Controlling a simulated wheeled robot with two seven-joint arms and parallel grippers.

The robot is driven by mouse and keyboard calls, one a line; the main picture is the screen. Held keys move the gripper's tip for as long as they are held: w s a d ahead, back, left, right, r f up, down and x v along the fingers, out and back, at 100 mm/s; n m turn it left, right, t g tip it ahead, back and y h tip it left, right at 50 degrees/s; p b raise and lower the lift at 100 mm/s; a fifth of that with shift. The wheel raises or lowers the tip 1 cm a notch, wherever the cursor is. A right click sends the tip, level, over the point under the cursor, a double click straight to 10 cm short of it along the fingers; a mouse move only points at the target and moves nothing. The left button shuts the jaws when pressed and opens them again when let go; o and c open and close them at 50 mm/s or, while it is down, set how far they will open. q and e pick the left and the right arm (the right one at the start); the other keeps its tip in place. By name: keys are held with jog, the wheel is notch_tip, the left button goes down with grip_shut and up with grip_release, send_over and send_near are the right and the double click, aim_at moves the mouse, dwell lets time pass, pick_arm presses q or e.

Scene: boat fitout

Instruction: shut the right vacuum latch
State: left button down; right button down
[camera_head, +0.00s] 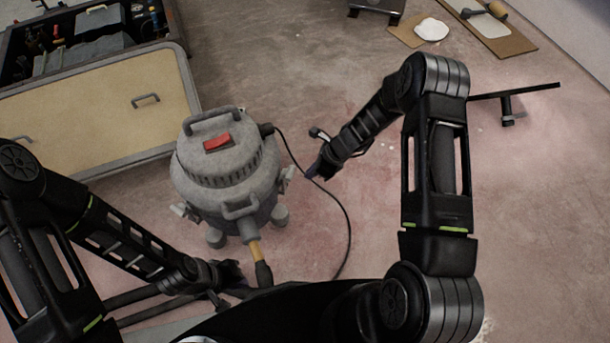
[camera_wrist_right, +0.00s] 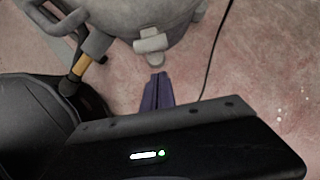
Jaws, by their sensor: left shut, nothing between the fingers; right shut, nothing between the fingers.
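The grey vacuum (camera_head: 228,170) stands on the floor, with a red switch on its lid. Its right latch (camera_head: 287,174) is a small light grey piece that sticks out at the vacuum's right side; it also shows in the right wrist view (camera_wrist_right: 150,43), just beyond my fingertips. I cannot tell whether it is fastened. My right gripper (camera_head: 313,174) is shut and empty, a short gap to the right of the latch. Its purple fingers (camera_wrist_right: 157,88) point at the latch. My left gripper (camera_head: 238,274) is low in front of the vacuum, near the hose, shut and partly hidden by dark parts.
The left latch (camera_head: 180,210) is on the vacuum's other side. A hose with a yellow band (camera_head: 256,252) comes off the front. A black cord (camera_head: 345,215) runs along the floor on the right. A beige-panelled cabinet (camera_head: 90,115) stands close on the left. Floor on the right is mostly clear.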

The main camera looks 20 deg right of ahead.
jog(key=v, duration=0.4)
jog(key=p+v, duration=0.1)
jog(key=shift+w+a+r, duration=0.1)
jog(key=shift+a+r, duration=0.15)
jog(key=shift+r, duration=0.3)
